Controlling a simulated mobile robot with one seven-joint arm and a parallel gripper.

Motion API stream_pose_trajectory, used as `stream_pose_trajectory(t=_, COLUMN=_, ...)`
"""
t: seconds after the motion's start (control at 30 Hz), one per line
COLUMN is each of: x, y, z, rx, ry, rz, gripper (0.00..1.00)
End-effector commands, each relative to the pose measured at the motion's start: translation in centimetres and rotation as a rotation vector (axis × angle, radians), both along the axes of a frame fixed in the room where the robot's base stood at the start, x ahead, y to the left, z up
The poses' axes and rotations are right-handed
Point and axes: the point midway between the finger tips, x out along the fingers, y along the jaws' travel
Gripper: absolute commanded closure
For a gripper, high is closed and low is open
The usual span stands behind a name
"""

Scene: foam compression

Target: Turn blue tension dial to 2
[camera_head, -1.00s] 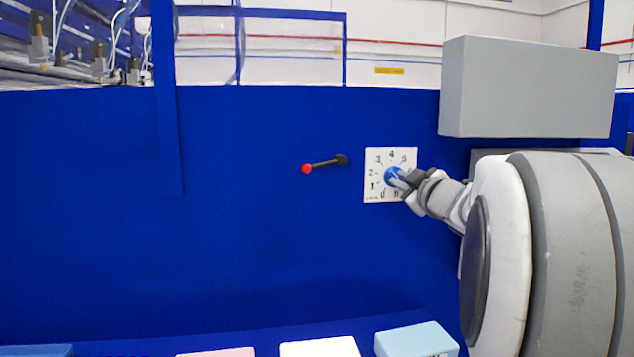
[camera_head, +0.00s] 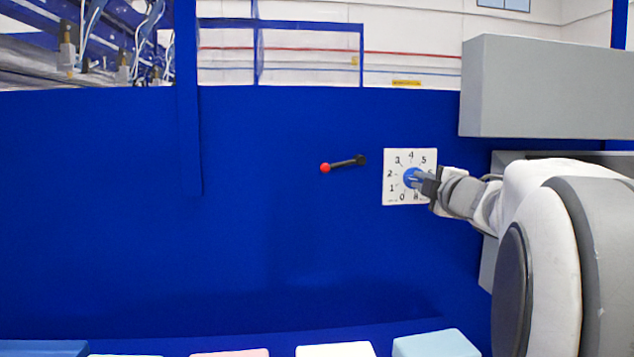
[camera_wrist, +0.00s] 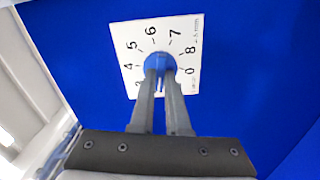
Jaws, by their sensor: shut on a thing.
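The blue dial (camera_head: 409,174) sits on a white square plate (camera_head: 393,199) with black numbers in a ring, fixed to the blue wall. My gripper (camera_head: 418,179) reaches in from the right, its fingers closed around the dial. In the wrist view the blue dial (camera_wrist: 160,60) shows between and just beyond the two fingertips of my gripper (camera_wrist: 160,76). The plate (camera_wrist: 127,40) shows numbers up to 8 there, and the fingers cover part of the ring. I cannot tell which number the dial points at.
A black lever with a red knob (camera_head: 325,168) sticks out left of the plate. A grey box (camera_head: 545,88) juts out above my arm. Several coloured blocks, including a light blue one (camera_head: 436,345), lie along the bottom edge. The wall further left is clear.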

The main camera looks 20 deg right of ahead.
Motion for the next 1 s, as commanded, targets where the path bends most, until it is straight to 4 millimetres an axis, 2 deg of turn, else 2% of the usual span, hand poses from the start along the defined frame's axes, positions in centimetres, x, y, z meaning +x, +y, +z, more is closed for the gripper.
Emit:
stream_pose_trajectory(t=0.47, x=0.00, y=-0.01, z=0.10, rx=-0.013, ry=0.001, rz=0.000, gripper=1.00)
stream_pose_trajectory(t=0.5, x=0.00, y=-0.01, z=0.10, rx=-0.013, ry=0.001, rz=0.000, gripper=0.83)
stream_pose_trajectory(t=0.63, x=0.00, y=0.00, z=0.08, rx=-0.012, ry=0.002, rz=0.000, gripper=0.59)
stream_pose_trajectory(t=0.67, x=0.00, y=0.00, z=0.07, rx=-0.012, ry=0.002, rz=0.000, gripper=0.56)
stream_pose_trajectory(t=1.0, x=0.01, y=0.01, z=0.02, rx=-0.012, ry=0.002, rz=0.000, gripper=0.56)
